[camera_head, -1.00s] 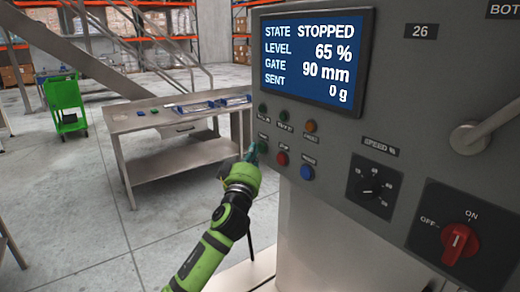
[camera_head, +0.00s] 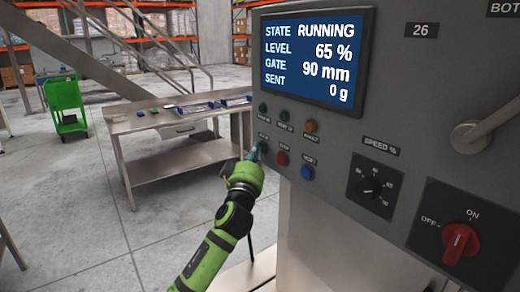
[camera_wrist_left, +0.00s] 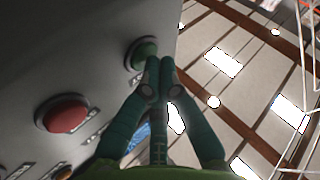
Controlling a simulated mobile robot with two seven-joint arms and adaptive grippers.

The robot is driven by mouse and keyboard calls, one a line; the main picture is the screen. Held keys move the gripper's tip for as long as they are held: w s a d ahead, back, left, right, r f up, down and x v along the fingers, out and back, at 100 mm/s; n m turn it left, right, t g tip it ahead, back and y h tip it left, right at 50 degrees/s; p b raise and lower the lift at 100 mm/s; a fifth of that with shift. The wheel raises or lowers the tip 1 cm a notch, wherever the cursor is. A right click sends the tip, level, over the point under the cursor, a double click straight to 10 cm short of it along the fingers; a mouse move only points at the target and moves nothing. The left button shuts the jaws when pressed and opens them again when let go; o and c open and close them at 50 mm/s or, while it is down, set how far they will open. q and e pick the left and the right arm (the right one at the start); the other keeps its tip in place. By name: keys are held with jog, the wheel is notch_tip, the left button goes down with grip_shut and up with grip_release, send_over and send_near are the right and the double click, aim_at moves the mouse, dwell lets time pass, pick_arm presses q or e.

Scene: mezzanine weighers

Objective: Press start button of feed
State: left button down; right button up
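The grey control panel (camera_head: 400,100) fills the right of the head view. Its screen (camera_head: 312,60) reads STATE RUNNING, LEVEL 65 %, GATE 90 mm, SENT 0 g. The green start button (camera_head: 264,146) is at the left of the lower button row, partly hidden by my left gripper (camera_head: 254,154). In the left wrist view the green button (camera_wrist_left: 142,52) is right beside the tips of my left gripper (camera_wrist_left: 160,68). Its fingers are shut together with nothing between them. I cannot tell whether the tips touch the button. My right gripper is out of view.
A red button (camera_head: 282,158) and a blue button (camera_head: 307,172) sit close to the right of the green one. A speed knob (camera_head: 370,188) and a red switch (camera_head: 460,243) are farther right. A steel table (camera_head: 170,118) stands behind.

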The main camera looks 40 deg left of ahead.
pick_arm(q)
jog(key=shift+s, duration=0.1)
jog(key=shift+s+a, duration=0.2)
jog(key=shift+s, duration=0.5)
jog(key=shift+s+a+p, duration=0.2)
jog(key=shift+s+a, duration=0.05)
jog(key=shift+s, duration=0.55)
jog(key=shift+s+a+p, duration=0.15)
jog(key=shift+s+a, duration=0.05)
jog(key=shift+s, duration=0.6)
jog(key=shift+s+a+p, duration=0.2)
jog(key=shift+s+a, duration=0.05)
jog(key=shift+s, duration=0.55)
jog(key=shift+f, duration=0.1)
